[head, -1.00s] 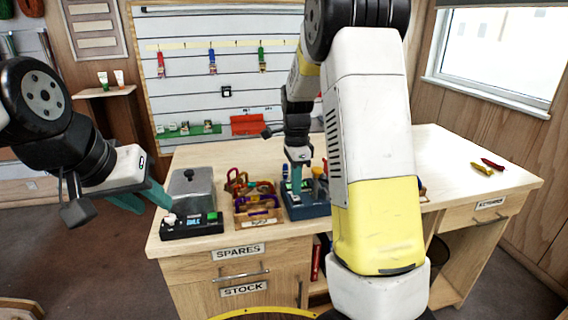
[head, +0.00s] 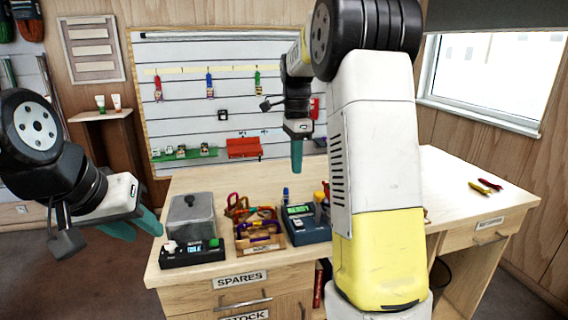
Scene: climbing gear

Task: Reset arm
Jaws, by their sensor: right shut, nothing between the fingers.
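My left gripper (head: 134,226) hangs off the left end of the workbench, beside the black device with the grey box. Its teal fingers look spread, with nothing between them. My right gripper (head: 297,156) points down above the back of the bench, over the blue device (head: 308,232). Its teal fingers are together and empty, clear of the things below. My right arm hides part of the bench's middle and right.
The wooden workbench (head: 440,180) holds a grey box (head: 190,216) on a black device (head: 192,254), a wooden tray (head: 259,245) of coloured carabiners, and red and yellow tools (head: 484,186) at right. A slatted wall panel (head: 300,60) stands behind. The bench's right part is mostly clear.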

